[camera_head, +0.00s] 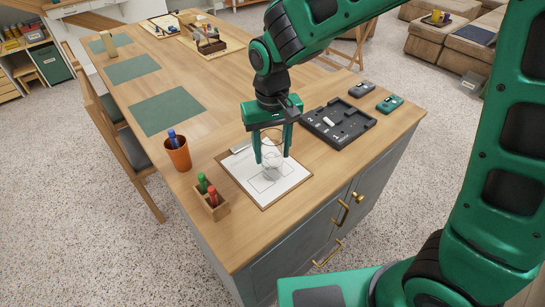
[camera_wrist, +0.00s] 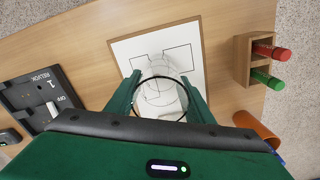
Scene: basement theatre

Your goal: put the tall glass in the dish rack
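The tall glass (camera_head: 272,165) is clear and looks upright over the clipboard with a white sheet (camera_head: 285,188) near the table's front corner. It also shows in the wrist view (camera_wrist: 159,88), with its round rim toward the camera. My gripper (camera_head: 272,150) points down from above, one finger on each side of the glass. In the wrist view, the fingers (camera_wrist: 160,100) lie very close to the rim on both sides. I cannot tell whether they press on it. The glass base seems to be at the sheet, but contact is unclear. I see no dish rack in either view.
A black compartment tray (camera_head: 338,123) lies right of the clipboard, with two small devices (camera_head: 375,95) behind it. An orange cup (camera_head: 178,154) and a wooden marker holder (camera_head: 212,203) stand on the left. Green mats (camera_head: 166,111) lie farther back, with bare wood between.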

